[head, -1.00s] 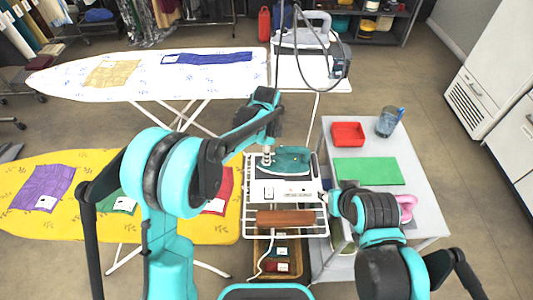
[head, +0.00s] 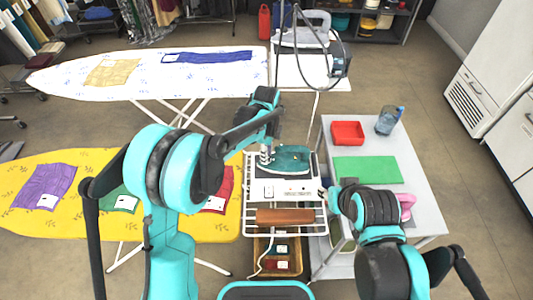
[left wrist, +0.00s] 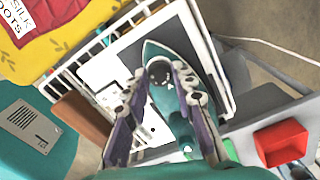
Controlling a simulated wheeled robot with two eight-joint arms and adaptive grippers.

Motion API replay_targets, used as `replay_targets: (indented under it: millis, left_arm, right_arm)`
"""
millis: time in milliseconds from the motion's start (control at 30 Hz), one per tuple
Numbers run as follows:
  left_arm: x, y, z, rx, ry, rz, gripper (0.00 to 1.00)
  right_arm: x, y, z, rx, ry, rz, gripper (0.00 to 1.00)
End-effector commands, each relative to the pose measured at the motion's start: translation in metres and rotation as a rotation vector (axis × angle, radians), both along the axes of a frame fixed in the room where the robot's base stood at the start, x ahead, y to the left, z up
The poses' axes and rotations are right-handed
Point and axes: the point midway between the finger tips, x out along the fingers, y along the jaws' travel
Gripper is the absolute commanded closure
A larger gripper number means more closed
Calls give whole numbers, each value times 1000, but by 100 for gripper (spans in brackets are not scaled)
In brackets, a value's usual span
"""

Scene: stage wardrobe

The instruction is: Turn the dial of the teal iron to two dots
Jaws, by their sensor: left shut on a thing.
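The teal iron (head: 294,160) rests flat on the white wire rack at the end of a small board, and it also shows in the left wrist view (left wrist: 205,62). My left gripper (head: 268,164) reaches down onto the iron's left end. In the left wrist view the fingers (left wrist: 159,80) close around a dark round dial (left wrist: 160,72) on the iron, partly hidden by them. Its dot marks are too small to read. My right gripper (head: 328,197) is beside the rack's right edge, largely hidden by its own arm.
A white control panel (head: 284,191) and a brown roll (head: 285,217) lie on the rack in front of the iron. A yellow ironing board (head: 70,222) stands left.

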Motion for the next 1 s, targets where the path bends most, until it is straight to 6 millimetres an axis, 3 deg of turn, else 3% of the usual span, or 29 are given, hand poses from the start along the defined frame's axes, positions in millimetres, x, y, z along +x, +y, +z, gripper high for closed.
replay_targets:
  millis: [67, 100, 167, 200, 567, 667, 1000]
  left_arm:
    - [0, 0, 0, 0, 0, 0, 100]
    - [0, 0, 0, 0, 0, 0, 72]
    - [0, 0, 0, 0, 0, 1, 56]
    - [0, 0, 0, 0, 0, 1, 53]
    - [0, 0, 6, 0, 0, 1, 53]
    - [0, 0, 19, 0, 0, 1, 53]
    - [0, 0, 91, 0, 0, 1, 53]
  right_arm:
    - [0, 0, 0, 0, 0, 0, 60]
    - [0, 0, 0, 0, 0, 0, 60]
    - [0, 0, 0, 0, 0, 0, 60]
    - [0, 0, 0, 0, 0, 0, 60]
    - [0, 0, 0, 0, 0, 0, 60]
    - [0, 0, 0, 0, 0, 0, 60]
    - [0, 0, 0, 0, 0, 0, 60]
